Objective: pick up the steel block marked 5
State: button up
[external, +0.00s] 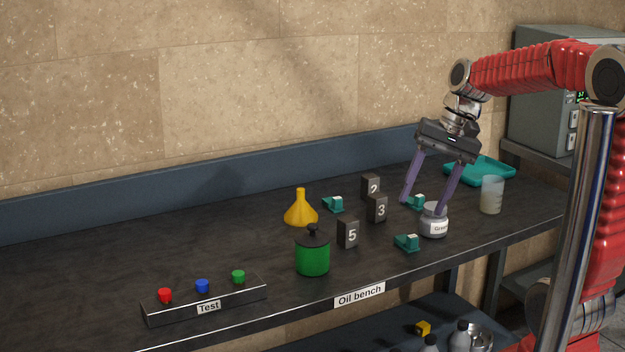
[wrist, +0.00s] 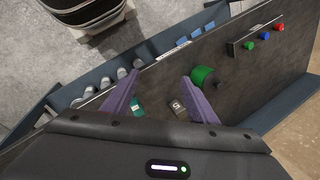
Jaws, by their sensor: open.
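The steel block marked 5 (external: 348,234) is a dark grey block with a white 5. It stands on the dark bench, just right of the green pot. In the wrist view the block marked 5 (wrist: 177,107) shows between my fingers, nearer the right one. My gripper (external: 428,200) is open and empty, above the bench to the right of the block and apart from it. Its purple fingers also show in the wrist view (wrist: 162,80). Similar blocks marked 3 (external: 377,209) and 2 (external: 370,186) stand behind the block marked 5.
A grey-white labelled jar (external: 433,221) stands close below my gripper. Small teal items (external: 407,243) lie around the blocks. The green pot (external: 312,254) and yellow funnel (external: 301,209) stand left. The bench's left is largely clear.

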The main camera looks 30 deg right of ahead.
jog(key=w+f+m+g+y, duration=0.1)
jog(key=w+f+m+y, duration=0.15)
jog(key=w, duration=0.45)
jog(key=w+f+m+g+y, duration=0.1)
jog(key=w+f+m+y, duration=0.2)
jog(key=w, duration=0.4)
jog(key=m+y, duration=0.4)
jog(key=m, duration=0.2)
send_near(341, 231)
jog(key=shift+n+v, duration=0.25)
jog(key=shift+v, duration=0.85)
jog(key=shift+f, duration=0.15)
jog(key=shift+x, duration=4.25)
jog(key=shift+a, duration=0.1)
jog(key=shift+x, duration=2.55)
jog(key=shift+c, duration=0.3)
